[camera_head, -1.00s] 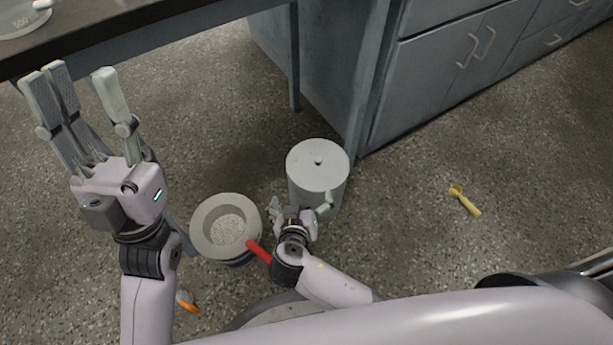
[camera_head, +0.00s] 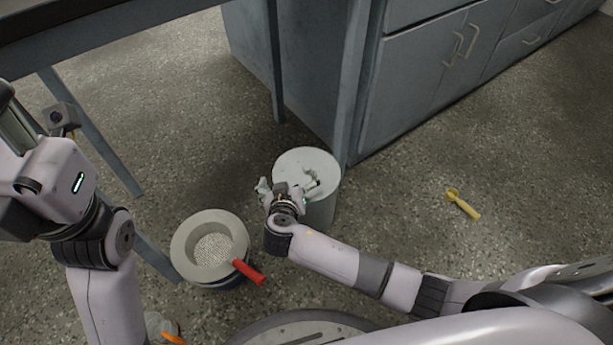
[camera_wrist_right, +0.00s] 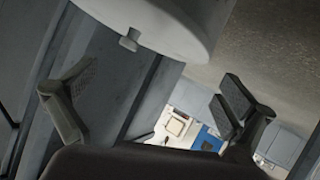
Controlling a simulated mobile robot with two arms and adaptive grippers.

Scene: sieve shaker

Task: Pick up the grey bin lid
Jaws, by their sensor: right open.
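A yellow scoop (camera_head: 463,204) lies on the floor at right. The blue-grey cabinet (camera_head: 400,110) and table leg (camera_head: 274,65) stand behind the bin.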

